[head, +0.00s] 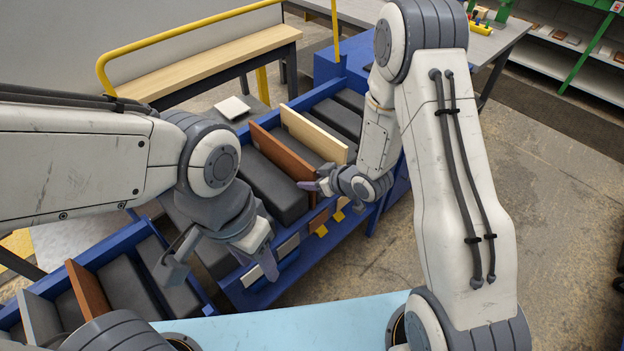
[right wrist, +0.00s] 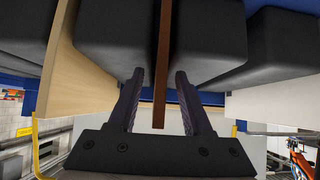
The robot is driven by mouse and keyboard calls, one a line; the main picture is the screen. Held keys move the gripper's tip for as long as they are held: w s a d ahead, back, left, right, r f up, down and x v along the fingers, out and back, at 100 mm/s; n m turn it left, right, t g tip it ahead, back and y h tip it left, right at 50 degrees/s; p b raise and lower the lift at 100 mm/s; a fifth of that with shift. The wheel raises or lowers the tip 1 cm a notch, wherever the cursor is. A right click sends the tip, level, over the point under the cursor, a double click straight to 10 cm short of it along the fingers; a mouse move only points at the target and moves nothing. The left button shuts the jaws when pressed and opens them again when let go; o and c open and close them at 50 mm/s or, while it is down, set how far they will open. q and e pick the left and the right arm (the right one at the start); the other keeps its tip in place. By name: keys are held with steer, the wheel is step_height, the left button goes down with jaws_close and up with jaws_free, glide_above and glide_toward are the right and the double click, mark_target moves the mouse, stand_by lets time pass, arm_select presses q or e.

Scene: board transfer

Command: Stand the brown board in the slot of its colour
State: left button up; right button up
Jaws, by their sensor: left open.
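A brown board (head: 278,150) stands on edge between dark grey blocks in the blue rack. My right gripper (head: 316,186) is at its near end. In the right wrist view the brown board (right wrist: 160,75) shows edge-on between the two spread fingers, with a gap on each side. My left gripper (head: 222,266) is open and empty above the near part of the racks. A brown plate (head: 318,221) is on the rack's front. Another brown-orange board (head: 88,291) stands in the near left rack (head: 115,246). The foot of the board at the gripper is hidden.
A cream board (head: 314,133) stands just beyond the brown one. A grey board (head: 39,318) stands in the near left rack. Dark blocks (head: 270,188) flank the boards. A bench (head: 212,64) with a yellow rail lies behind. Bare floor is at the right.

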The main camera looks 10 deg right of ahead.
steer(key=shift+s, duration=0.1)
steer(key=p+v, duration=0.6)
steer(key=v, duration=0.4)
steer(key=shift+p, duration=0.4)
steer(key=shift+s+d+r, duration=0.1)
stand_by(0.3)
